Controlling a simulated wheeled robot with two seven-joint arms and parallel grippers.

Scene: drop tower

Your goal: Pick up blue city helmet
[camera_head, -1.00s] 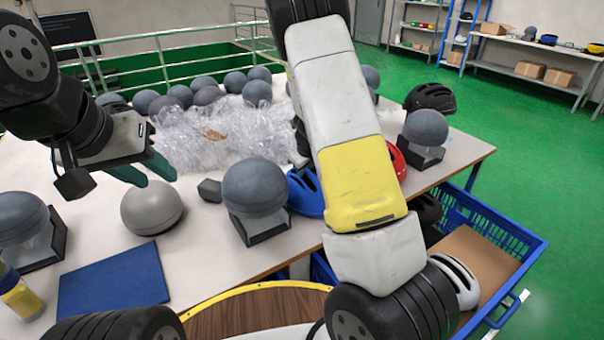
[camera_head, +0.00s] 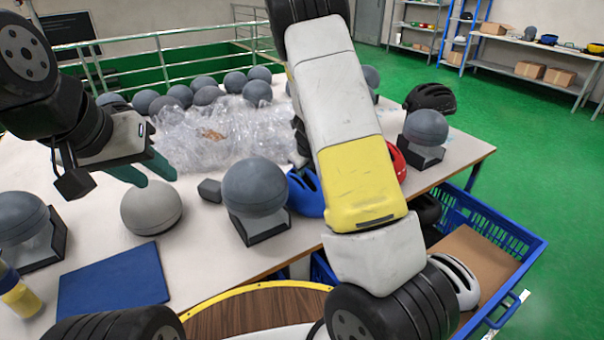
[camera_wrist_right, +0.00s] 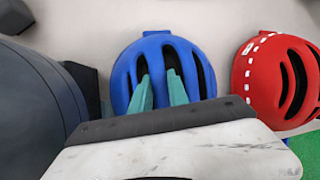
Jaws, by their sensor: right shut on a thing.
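The blue helmet (camera_head: 305,193) is on the table just left of my right forearm in the head view, partly hidden by that arm. In the right wrist view the blue helmet (camera_wrist_right: 158,60) is upright with its vents facing me. My right gripper (camera_wrist_right: 160,92) has both green fingers in the helmet's vents and is shut on it; the head view hides these fingers behind the arm. My left gripper (camera_head: 145,172) hangs above the table near a light grey dome (camera_head: 151,208), its two green fingers apart and empty.
A grey head form (camera_head: 255,187) stands close left of the blue helmet, and a red helmet (camera_wrist_right: 272,78) lies to its right. Crumpled clear plastic (camera_head: 215,132) and several grey balls are behind. A blue crate (camera_head: 525,243) stands beside the table at right.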

